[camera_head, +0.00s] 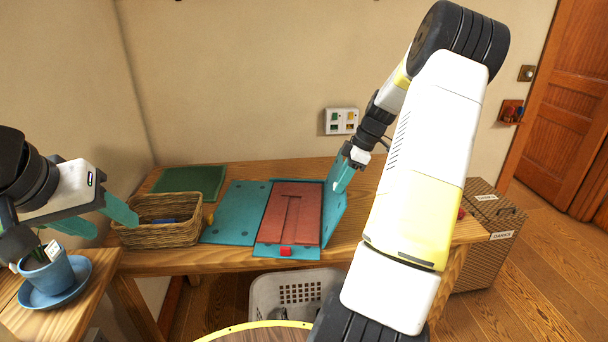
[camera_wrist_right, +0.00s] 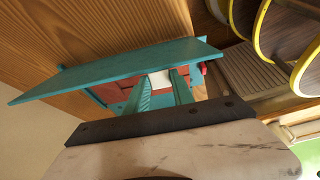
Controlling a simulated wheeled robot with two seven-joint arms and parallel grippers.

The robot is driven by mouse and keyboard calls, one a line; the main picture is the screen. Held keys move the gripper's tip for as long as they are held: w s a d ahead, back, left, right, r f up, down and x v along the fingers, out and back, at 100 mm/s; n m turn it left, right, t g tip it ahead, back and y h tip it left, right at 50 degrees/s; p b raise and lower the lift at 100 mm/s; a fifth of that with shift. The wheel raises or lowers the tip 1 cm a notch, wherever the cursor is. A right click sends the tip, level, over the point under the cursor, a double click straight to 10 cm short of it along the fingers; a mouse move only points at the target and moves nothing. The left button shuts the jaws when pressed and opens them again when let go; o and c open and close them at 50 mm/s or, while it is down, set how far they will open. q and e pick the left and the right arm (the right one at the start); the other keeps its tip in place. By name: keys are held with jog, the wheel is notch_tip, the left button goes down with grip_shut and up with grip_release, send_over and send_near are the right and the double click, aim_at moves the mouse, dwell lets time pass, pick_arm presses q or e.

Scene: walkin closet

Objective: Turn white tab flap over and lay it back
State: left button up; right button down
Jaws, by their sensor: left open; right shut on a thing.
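A teal folding board lies on the wooden table, with a flat left panel (camera_head: 236,212) and a red folded cloth (camera_head: 291,213) on its middle. The right-hand flap (camera_head: 333,212) stands tilted up along the cloth's right side. My right gripper (camera_head: 342,178) is at its upper edge. In the right wrist view the flap (camera_wrist_right: 110,74) crosses in front of the fingers, and they are shut on its white tab (camera_wrist_right: 159,79). The tab is hidden in the head view. My left gripper (camera_head: 116,228) is open and empty at the left, by the wicker basket.
A wicker basket (camera_head: 160,233) and a dark green mat (camera_head: 188,182) are left of the board. A blue cup (camera_head: 48,273) on a saucer stands at the near left, close to my left gripper. A grey crate (camera_head: 262,297) sits below the table's front edge.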

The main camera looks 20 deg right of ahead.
jog(key=s+d+f+t+y, duration=0.1)
jog(key=s+d+f+y, duration=0.1)
jog(key=d+f+y, duration=0.1)
jog(key=s+d+f+t+y, duration=0.1)
jog(key=s+d+f+y, duration=0.1)
jog(key=d+f, duration=0.3)
jog(key=s+d+f+t+y, duration=0.1)
jog(key=d+f+t+y, duration=0.1)
jog(key=d+f+y, duration=0.1)
jog(key=shift+s+d+f+y, duration=0.2)
jog(key=shift+d+f, duration=0.2)
jog(key=shift+f, duration=0.25)
jog(key=shift+s+d+f+y, duration=0.1)
jog(key=shift+s+d+f, duration=0.2)
jog(key=shift+f, duration=0.35)
jog(key=shift+d+f, duration=0.25)
jog(key=shift+f, duration=0.6)
jog(key=c, duration=1.1)
grip_release()
jog(key=shift+r, duration=0.1)
